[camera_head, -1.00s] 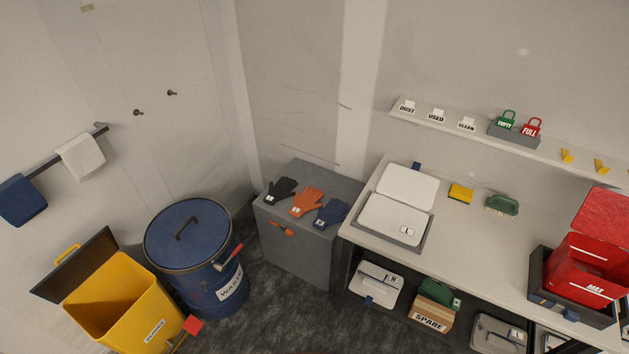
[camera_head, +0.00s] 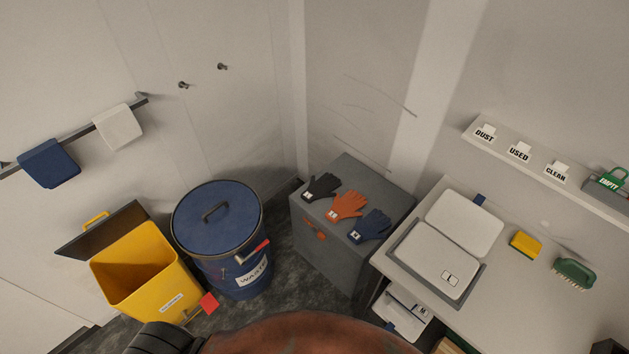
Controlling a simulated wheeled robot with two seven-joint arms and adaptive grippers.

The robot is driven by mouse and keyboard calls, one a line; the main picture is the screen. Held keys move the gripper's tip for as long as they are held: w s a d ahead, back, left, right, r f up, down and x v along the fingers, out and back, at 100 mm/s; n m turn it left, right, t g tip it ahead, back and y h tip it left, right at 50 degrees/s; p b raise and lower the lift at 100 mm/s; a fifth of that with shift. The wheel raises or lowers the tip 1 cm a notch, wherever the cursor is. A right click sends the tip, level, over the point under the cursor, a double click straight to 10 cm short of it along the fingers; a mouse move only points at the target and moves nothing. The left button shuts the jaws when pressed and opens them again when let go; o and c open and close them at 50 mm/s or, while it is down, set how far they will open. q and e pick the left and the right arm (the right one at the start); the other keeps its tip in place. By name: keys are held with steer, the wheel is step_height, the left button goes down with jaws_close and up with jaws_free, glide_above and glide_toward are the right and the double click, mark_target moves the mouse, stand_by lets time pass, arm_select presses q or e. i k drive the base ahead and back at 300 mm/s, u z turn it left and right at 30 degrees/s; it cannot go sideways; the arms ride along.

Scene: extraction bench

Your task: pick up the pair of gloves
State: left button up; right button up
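Three gloves lie side by side on top of a grey cabinet (camera_head: 345,260) in the corner: a black glove (camera_head: 322,187), an orange glove (camera_head: 347,205) and a dark blue glove (camera_head: 370,226). Each has a small white label near its cuff; the letters are too small to read surely. An orange handle shows on the cabinet's front. Neither of my grippers is in view.
A blue lidded waste drum (camera_head: 218,225) and an open yellow bin (camera_head: 145,270) stand left of the cabinet. A bench (camera_head: 520,300) with a white case (camera_head: 436,258), a yellow block (camera_head: 525,244) and a green brush (camera_head: 574,273) is at right. Dark floor shows between drum and cabinet.

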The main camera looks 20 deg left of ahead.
mark_target(321, 187)
steer(key=u, duration=0.55)
steer(key=i, duration=0.8)
steer(key=u, duration=0.75)
